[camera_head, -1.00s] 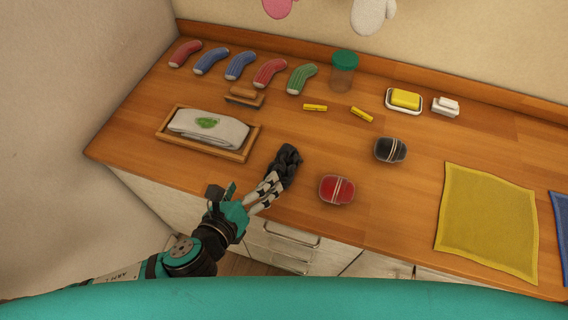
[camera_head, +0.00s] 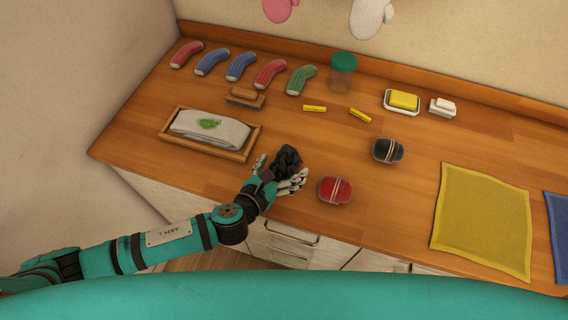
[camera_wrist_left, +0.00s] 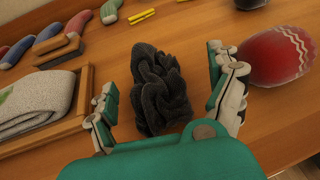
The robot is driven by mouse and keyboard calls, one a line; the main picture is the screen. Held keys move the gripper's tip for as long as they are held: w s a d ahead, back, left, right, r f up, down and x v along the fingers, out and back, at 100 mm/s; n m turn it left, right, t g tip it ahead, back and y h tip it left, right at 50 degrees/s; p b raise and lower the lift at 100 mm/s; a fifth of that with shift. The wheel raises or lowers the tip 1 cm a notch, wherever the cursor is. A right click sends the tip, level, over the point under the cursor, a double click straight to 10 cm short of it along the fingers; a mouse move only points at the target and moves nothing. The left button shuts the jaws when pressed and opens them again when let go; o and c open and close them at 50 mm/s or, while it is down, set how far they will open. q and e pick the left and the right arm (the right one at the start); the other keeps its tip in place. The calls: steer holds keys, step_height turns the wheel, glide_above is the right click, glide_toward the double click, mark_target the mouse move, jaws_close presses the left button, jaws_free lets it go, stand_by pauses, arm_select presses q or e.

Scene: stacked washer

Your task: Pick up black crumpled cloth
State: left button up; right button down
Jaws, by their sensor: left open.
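The black crumpled cloth (camera_head: 287,160) lies on the wooden counter, between the wooden tray and the red striped ball-like bundle. In the left wrist view the cloth (camera_wrist_left: 160,90) sits between the spread fingers of my left gripper (camera_wrist_left: 165,88), with gaps to both sides. My left gripper (camera_head: 277,172) is open and at the cloth, partly covering its near side in the head view. Whether the fingers touch the cloth cannot be told. My right gripper is not in view.
The red bundle (camera_head: 335,190) is close to the right of my left gripper. The wooden tray (camera_head: 168,139) with a folded grey towel (camera_head: 210,128) is to the left. A black bundle (camera_head: 388,150) and yellow cloth (camera_head: 484,220) lie farther right. Rolled socks (camera_head: 240,66) line the back.

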mark_target(288, 158)
arm_select(q)
steer(key=x, duration=0.3)
steer(key=p+x, duration=0.1)
steer(key=x, duration=0.1)
steer(key=shift+w+a, duration=0.2)
steer(key=shift+w, duration=0.05)
steer(key=c, duration=0.9)
